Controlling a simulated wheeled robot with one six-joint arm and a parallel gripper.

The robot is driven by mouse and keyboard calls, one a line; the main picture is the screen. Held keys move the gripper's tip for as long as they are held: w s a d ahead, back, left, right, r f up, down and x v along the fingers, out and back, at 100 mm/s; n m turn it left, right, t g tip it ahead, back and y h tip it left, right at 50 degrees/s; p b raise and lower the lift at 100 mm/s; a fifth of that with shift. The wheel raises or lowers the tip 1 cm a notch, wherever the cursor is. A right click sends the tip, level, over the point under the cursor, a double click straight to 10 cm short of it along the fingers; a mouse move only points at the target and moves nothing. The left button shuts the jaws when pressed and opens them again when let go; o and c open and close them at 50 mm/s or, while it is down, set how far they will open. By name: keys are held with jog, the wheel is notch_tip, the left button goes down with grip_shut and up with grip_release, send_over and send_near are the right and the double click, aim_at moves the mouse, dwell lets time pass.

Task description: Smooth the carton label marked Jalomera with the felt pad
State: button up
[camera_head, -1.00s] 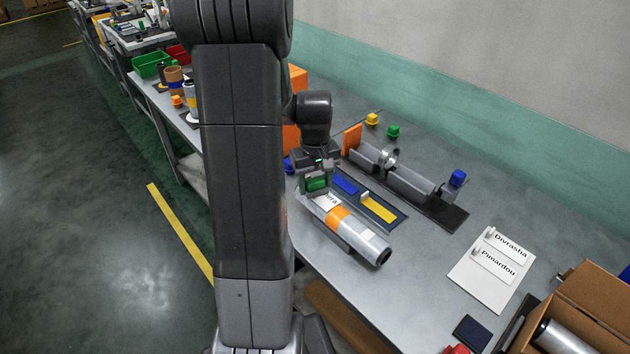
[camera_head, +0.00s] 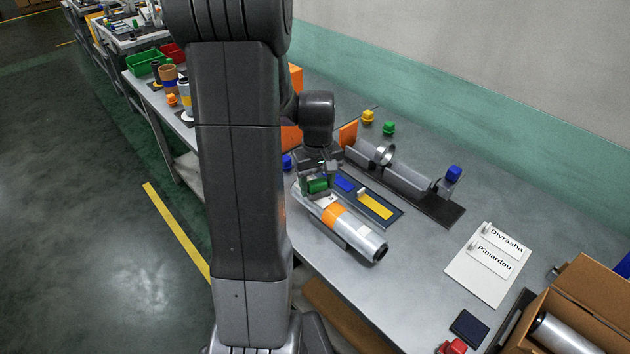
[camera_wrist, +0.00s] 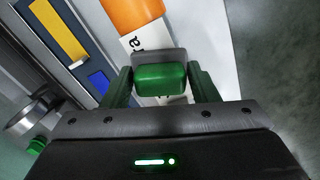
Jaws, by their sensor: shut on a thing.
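My gripper (camera_head: 317,184) is shut on the felt pad, a green-handled block with a dark grey base; it fills the middle of the wrist view (camera_wrist: 160,78). The pad is over the white label (camera_wrist: 140,44) on a silver-grey roll (camera_head: 362,238) lying on the bench. Pad and fingers hide most of the label; only the letters "ra" and part of another letter show in the wrist view. The pad looks down on or very close to the label; contact itself is hidden. An orange band (camera_head: 336,214) circles the roll beside the label.
A blue tray (camera_head: 390,222) with blue and yellow pieces lies beside the roll. Behind it stands a grey winder fixture (camera_head: 410,182). A white card (camera_head: 487,290) reads Divrasha and Pimardou. An open carton (camera_head: 590,295) is at right. Bench between roll and card is clear.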

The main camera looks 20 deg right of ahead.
aim_at(324, 198)
jog(key=shift+s+d, duration=0.1)
dwell(0.3)
jog(key=shift+s+d, duration=0.15)
jog(key=shift+s, duration=0.35)
jog(key=shift+s, duration=0.15)
jog(key=shift+s+d, duration=0.25)
jog(key=shift+s, duration=0.2)
jog(key=shift+r, duration=0.15)
notch_tip(324, 198, up, 7)
jog(key=p, duration=0.5)
dwell(0.4)
dwell(0.4)
